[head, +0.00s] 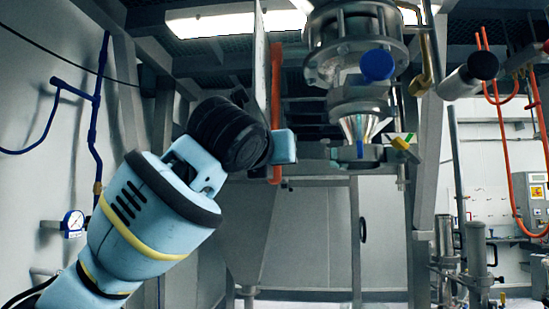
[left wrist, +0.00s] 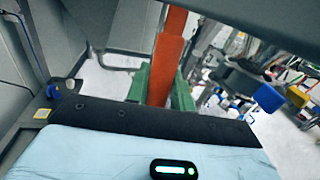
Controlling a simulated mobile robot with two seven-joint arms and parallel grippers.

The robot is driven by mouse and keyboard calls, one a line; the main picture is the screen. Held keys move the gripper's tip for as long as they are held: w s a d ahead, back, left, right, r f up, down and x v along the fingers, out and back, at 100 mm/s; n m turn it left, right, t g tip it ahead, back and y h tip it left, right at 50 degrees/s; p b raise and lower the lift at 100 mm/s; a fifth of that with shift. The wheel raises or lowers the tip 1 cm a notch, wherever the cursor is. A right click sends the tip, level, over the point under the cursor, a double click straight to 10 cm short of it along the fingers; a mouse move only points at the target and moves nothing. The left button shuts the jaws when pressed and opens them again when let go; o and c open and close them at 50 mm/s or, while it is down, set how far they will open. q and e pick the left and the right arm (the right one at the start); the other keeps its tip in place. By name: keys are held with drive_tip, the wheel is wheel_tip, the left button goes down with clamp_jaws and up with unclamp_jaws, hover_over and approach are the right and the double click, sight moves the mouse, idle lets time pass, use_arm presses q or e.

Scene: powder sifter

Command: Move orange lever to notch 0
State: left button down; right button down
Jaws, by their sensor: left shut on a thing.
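The orange lever (head: 276,75) hangs upright beside a thin grey plate (head: 260,62) in the head view, and its lower end shows below my gripper. In the left wrist view the orange lever (left wrist: 170,50) runs down between the green fingers of my left gripper (left wrist: 160,90). The left gripper is shut on the lever. In the head view my left gripper (head: 272,147) lies across the lever's lower part, and its fingertips are mostly hidden. No notch marks or numbers can be made out. My right gripper is in neither view.
A metal sifter body (head: 357,45) with a blue round cap (head: 377,65) stands right of the lever. A grey hopper (head: 245,225) is below. A pressure gauge (head: 74,222) and blue pipe (head: 96,110) are on the left wall. Orange hoses (head: 497,110) hang at right.

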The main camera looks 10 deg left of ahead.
use_arm(q)
drive_tip(key=s+r+g, duration=0.2)
drive_tip(key=s, duration=0.3)
drive_tip(key=shift+s+g, duration=0.3)
drive_tip(key=shift+s, duration=0.05)
drive_tip(key=c, duration=1.2)
unclamp_jaws()
drive_tip(key=shift+f, duration=0.1)
drive_tip(key=shift+c, duration=0.2)
drive_tip(key=v, duration=0.8)
drive_tip(key=shift+d, duration=0.1)
